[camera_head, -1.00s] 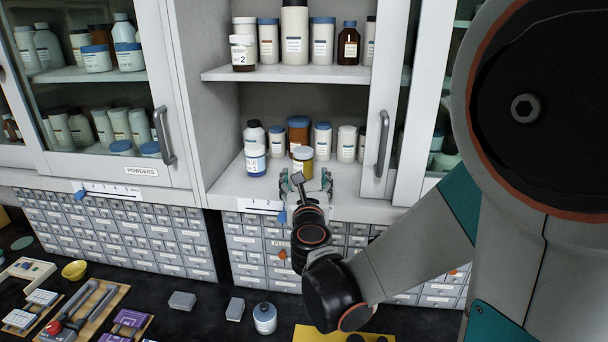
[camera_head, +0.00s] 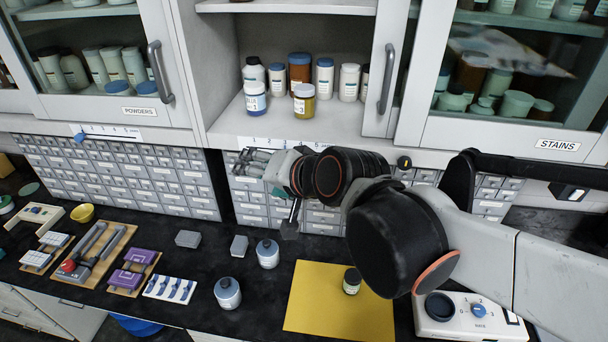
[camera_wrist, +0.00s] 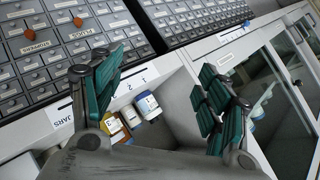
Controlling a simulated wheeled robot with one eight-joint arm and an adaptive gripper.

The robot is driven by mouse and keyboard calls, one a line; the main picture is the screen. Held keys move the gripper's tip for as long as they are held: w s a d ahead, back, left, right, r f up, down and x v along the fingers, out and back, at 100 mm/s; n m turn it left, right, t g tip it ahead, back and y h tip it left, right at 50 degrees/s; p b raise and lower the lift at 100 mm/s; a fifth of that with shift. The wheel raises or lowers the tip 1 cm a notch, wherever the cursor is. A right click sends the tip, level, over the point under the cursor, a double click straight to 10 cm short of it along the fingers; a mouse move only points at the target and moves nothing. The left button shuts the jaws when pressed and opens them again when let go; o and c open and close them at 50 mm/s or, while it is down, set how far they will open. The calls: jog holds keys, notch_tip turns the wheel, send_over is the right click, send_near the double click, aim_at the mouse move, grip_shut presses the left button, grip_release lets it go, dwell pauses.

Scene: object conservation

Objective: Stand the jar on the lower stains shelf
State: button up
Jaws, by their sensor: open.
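A small dark-lidded jar (camera_head: 352,281) with a pale label stands upright on a yellow mat (camera_head: 310,300) on the dark bench. A yellow jar (camera_head: 304,100) labelled 3 and a white, blue-marked jar (camera_head: 255,98) labelled 1 stand at the front of the open cabinet's lower shelf. Both show tilted between my fingers in the wrist view (camera_wrist: 117,127). Which jar the task means is unclear. My gripper (camera_head: 258,163) is open and empty, before the shelf edge above the small drawers. The stains cabinet (camera_head: 558,145) is at right, its glass door shut, pots behind it.
The powders cabinet (camera_head: 139,111) at left is closed. Several bottles stand behind the front jars. Small drawers (camera_head: 180,190) fill the space beneath. On the bench are two loose jars (camera_head: 228,293), grey blocks, purple pieces and a dial device (camera_head: 465,316) at right.

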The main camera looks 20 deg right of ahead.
jog(key=s+d+f+n+g+h, duration=0.3)
jog(key=s+n, duration=0.4)
jog(key=s, duration=0.3)
notch_tip(320, 180, down, 2)
jog(key=shift+s+d+f+g, duration=0.2)
jog(key=shift+s+d+g, duration=0.15)
jog(key=shift+d+g, duration=0.55)
jog(key=shift+d+f+t, duration=0.1)
jog(key=shift+d+t, duration=0.1)
jog(key=shift+t, duration=0.1)
dwell(0.8)
